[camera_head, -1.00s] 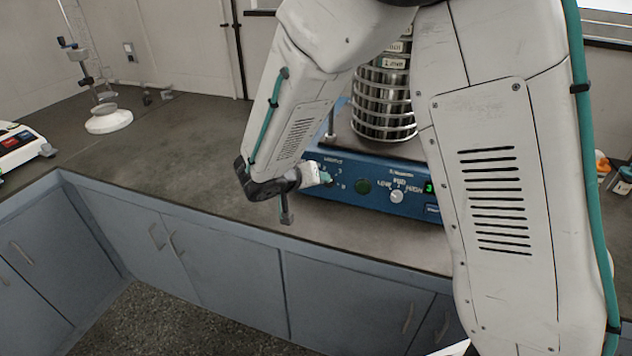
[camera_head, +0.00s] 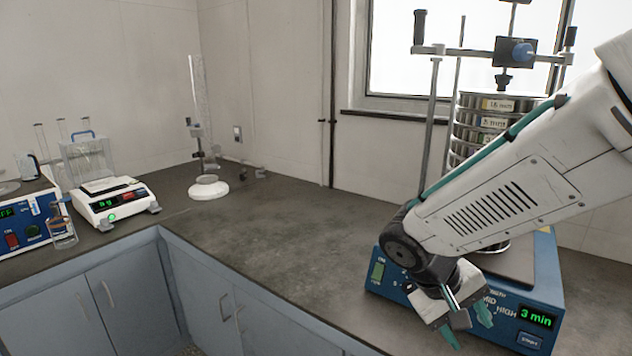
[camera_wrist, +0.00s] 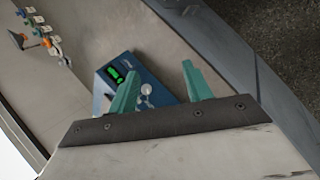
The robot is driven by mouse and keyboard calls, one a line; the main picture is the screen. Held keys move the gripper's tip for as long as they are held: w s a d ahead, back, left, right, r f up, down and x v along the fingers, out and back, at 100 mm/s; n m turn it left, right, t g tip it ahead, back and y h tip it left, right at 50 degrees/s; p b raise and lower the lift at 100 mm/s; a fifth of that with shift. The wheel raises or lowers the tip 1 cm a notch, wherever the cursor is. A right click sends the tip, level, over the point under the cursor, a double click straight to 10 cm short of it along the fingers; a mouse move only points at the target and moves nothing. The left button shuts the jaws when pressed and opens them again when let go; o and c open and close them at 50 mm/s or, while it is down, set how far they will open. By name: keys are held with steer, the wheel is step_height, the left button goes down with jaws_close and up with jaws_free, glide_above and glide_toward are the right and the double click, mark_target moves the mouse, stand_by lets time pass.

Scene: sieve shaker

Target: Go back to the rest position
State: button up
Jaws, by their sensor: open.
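My gripper (camera_head: 466,326) is open and empty in front of the blue sieve shaker (camera_head: 547,285) in the head view. In the wrist view its two teal fingers (camera_wrist: 158,88) stand apart with nothing between them. The shaker base also shows in the wrist view (camera_wrist: 165,94), below and beyond the fingers. Its green display reads 3 min in the head view. A stack of metal sieves (camera_head: 487,110) stands on the shaker under a clamp bar (camera_head: 465,53). My arm hides part of the stack and of the shaker's front panel.
A white balance (camera_head: 115,203) and a blue-fronted device (camera_head: 25,225) stand at the left. A stand with a round white base (camera_head: 208,189) is at the back. The dark worktop (camera_head: 290,245) between them and the shaker is clear. Small bottles (camera_wrist: 45,40) show in the wrist view.

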steer(key=s+r+m+t+y, duration=0.1)
steer(key=s+r+y, duration=0.2)
steer(key=s, duration=0.4)
steer(key=s+d+r+m+t+y, duration=0.1)
steer(key=s+r+y, duration=0.2)
steer(key=s+r, duration=0.3)
steer(key=shift+s+d+r+y, duration=0.15)
steer(key=shift+s+r+y, duration=0.15)
steer(key=shift+s, duration=0.5)
stand_by(0.7)
